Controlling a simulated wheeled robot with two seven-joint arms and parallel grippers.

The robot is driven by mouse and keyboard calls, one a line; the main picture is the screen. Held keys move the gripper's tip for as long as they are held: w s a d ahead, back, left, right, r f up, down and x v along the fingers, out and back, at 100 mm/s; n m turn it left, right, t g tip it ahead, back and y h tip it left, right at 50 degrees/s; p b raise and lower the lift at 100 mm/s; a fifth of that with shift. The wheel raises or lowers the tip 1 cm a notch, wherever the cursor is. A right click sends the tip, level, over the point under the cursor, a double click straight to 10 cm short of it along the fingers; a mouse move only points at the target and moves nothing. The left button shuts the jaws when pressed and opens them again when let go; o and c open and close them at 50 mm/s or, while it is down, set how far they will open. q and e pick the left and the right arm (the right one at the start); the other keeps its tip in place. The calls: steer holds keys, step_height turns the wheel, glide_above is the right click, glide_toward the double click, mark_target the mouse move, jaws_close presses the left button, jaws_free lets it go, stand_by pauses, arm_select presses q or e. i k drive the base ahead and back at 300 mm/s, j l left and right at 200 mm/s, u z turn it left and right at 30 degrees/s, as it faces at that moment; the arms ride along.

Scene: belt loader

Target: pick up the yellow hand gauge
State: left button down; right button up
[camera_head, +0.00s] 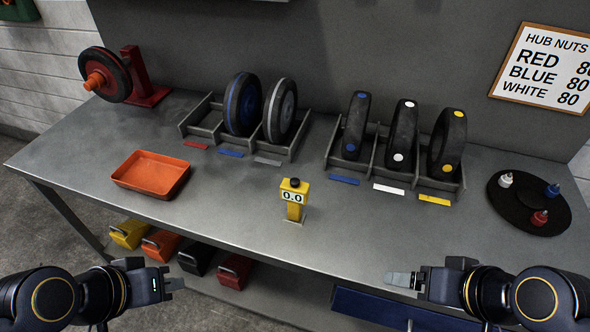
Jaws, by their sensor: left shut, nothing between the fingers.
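The yellow hand gauge (294,199) stands upright on the grey bench near its front middle. It has a black knob on top and a small display reading 0.0. My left gripper (179,284) is at the lower left, in front of the bench edge, shut and empty, well apart from the gauge. My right gripper (391,280) is at the lower right, also apart from the gauge, pointing left. Its fingers show edge-on, so I cannot tell whether they are apart.
An orange tray (152,174) lies left on the bench (245,190). Wheels stand in a left rack (200,125) and tyres in a right rack (375,160). A black turntable (515,217) holds three coloured pieces. Bench around the gauge is clear. Several bins (235,272) sit below.

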mark_target(296, 197)
steer(key=j+z, duration=0.15)
steer(key=z, duration=0.25)
steer(key=j+z, duration=0.15)
steer(key=z, duration=0.2)
steer(key=j+z, duration=0.15)
steer(key=j, duration=0.35)
steer(key=j+z, duration=0.1)
steer(key=j, duration=0.4)
steer(key=k+j+z, duration=0.15)
steer(key=j, duration=0.35)
steer(key=k+j+z, duration=0.1)
steer(key=j, duration=0.35)
